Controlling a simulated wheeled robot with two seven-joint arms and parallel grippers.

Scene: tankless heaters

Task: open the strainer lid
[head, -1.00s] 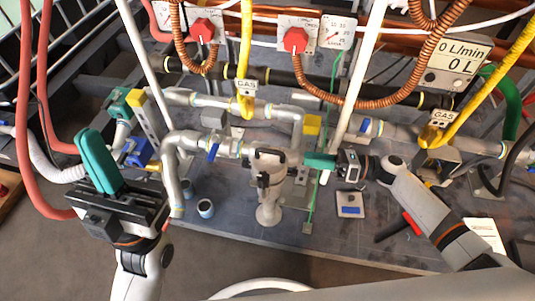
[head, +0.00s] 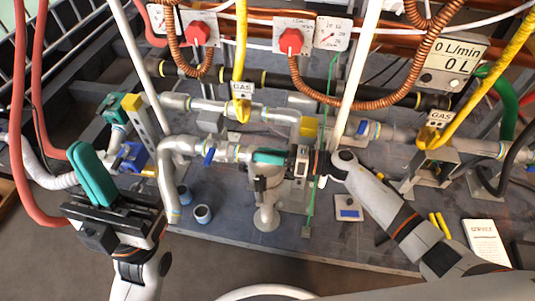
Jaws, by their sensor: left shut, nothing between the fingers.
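The strainer (head: 266,192) is a grey upright fitting in the pipe run at the centre of the head view, with a round foot on the grey base. Its dark lid and clamp at the top are partly covered by my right gripper (head: 266,157). The teal fingers of that gripper lie across the strainer top, seen from the side. I cannot tell whether they touch the lid or how far apart they are. My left gripper (head: 92,172) is at the left, away from the strainer, with its teal fingers together and empty.
Grey pipes with a blue-handled valve (head: 209,156) run left of the strainer. Above hang copper hoses, yellow gas lines and a white vertical pipe (head: 355,75). Two small cups (head: 203,214) stand left of the strainer foot. A white card (head: 486,244) lies at the right.

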